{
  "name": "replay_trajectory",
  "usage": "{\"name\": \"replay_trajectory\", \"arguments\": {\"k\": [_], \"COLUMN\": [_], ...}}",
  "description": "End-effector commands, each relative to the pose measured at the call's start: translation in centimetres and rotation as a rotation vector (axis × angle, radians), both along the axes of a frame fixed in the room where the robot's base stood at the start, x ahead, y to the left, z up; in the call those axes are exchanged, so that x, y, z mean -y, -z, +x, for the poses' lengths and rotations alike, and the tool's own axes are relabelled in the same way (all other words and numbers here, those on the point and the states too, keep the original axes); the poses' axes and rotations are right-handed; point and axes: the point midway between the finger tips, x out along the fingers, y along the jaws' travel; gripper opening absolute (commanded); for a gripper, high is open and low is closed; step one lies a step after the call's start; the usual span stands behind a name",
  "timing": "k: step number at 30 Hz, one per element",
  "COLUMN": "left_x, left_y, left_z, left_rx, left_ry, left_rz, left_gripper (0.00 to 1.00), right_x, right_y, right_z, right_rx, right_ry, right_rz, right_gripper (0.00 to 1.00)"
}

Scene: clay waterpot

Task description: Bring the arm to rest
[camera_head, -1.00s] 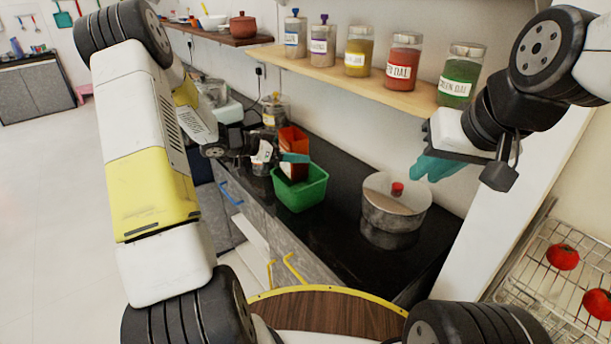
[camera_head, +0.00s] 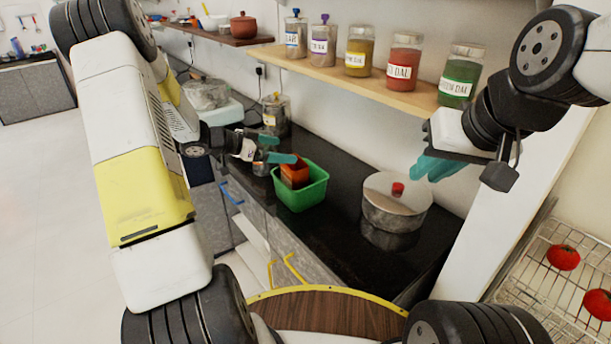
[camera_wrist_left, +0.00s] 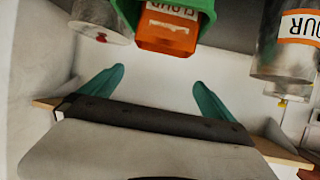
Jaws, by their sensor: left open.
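My left gripper (camera_head: 272,150) is raised over the black counter, just left of the green basket. In the left wrist view its two teal fingers (camera_wrist_left: 155,85) stand wide apart with nothing between them. An orange-red box (camera_head: 295,173) sits in the green basket (camera_head: 302,197); both show at the top of the left wrist view, the box (camera_wrist_left: 168,28) beyond the fingertips. My right gripper (camera_head: 437,168) hangs at the upper right, over the counter's far right end; the gap between its fingers is not clear.
A steel pot (camera_head: 393,205) with a red-knobbed lid stands on the counter right of the basket. A jar (camera_head: 275,115) stands behind my left gripper. A shelf (camera_head: 350,82) with several labelled jars runs above. A wire rack (camera_head: 545,275) with tomatoes is at right.

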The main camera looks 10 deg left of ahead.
Motion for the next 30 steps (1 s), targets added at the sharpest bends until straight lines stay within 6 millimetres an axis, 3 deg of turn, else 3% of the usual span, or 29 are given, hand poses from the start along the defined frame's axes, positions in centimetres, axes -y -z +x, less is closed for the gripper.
{"name": "replay_trajectory", "arguments": {"k": [6, 17, 20, 25, 30], "left_x": [-1.9, -2.1, -2.4, -3.8, -5.6], "left_y": [-1.0, -1.8, -3.7, -9.7, -15.3], "left_z": [-1.3, -1.1, 0.1, 2.0, 0.8], "left_rx": [0.000, 0.012, 0.045, 0.113, 0.119], "left_ry": [-0.001, -0.020, -0.091, -0.315, -0.556], "left_rz": [0.000, 0.016, 0.068, 0.199, 0.297], "left_gripper": [1.00, 1.00, 1.00, 1.00, 1.00], "right_x": [0.0, 0.0, 0.0, 0.0, 0.0], "right_y": [0.0, 0.0, 0.0, 0.0, 0.0], "right_z": [0.0, 0.0, 0.0, 0.0, 0.0], "right_rx": [0.000, 0.000, 0.000, 0.000, 0.000], "right_ry": [0.000, 0.000, 0.000, 0.000, 0.000], "right_rz": [0.000, 0.000, 0.000, 0.000, 0.000], "right_gripper": [0.20, 0.20, 0.20, 0.20, 0.20]}}
